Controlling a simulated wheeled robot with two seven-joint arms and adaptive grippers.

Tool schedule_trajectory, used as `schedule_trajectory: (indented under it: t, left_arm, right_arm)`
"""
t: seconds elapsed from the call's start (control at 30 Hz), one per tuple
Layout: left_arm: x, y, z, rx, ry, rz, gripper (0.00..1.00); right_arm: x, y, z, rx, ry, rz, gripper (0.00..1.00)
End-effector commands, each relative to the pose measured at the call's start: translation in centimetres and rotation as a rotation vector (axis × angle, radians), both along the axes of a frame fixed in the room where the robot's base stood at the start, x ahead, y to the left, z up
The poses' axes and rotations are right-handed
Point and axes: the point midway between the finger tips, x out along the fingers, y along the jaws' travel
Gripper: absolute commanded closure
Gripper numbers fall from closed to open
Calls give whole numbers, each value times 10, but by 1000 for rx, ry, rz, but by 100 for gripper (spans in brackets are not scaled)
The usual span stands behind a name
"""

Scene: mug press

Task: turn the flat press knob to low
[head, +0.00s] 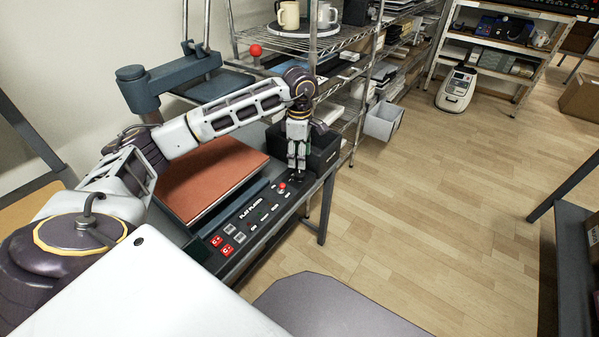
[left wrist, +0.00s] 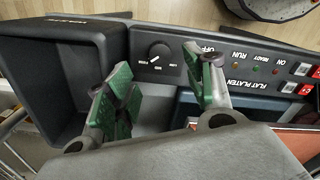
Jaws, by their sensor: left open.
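The flat press (head: 188,208) stands at the left, with a red-brown pad and a dark control panel along its front labelled FLAT PLATEN. Its round black knob (left wrist: 159,51) shows in the left wrist view, with a pale pointer line and small white labels around it. The labels are too small to read surely. My left gripper (head: 297,168) is over the panel's far right end, pointing down. In the left wrist view the left gripper (left wrist: 160,90) is open and empty, its green-padded fingers apart with the knob beyond the gap. I cannot see contact. My right gripper is not in view.
A black bin (left wrist: 62,75) stands beside the knob, close to one finger. Red switches (left wrist: 290,87) and small lamps sit along the panel. A wire shelf (head: 340,45) with mugs stands behind. Open wooden floor lies to the right.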

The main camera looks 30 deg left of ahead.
Motion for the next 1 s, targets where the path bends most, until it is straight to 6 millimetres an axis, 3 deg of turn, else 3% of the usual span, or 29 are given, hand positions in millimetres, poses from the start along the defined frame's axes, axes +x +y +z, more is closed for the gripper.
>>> schedule_trajectory:
  t: [0.2,0.5,1.0]
  left_arm:
    - [-1,0,-32,0,3,-1,47]
    - [0,0,-63,-1,2,-1,47]
    - [0,0,-71,0,0,-1,50]
  right_arm:
    - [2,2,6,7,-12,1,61]
    - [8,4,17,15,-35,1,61]
    - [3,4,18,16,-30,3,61]
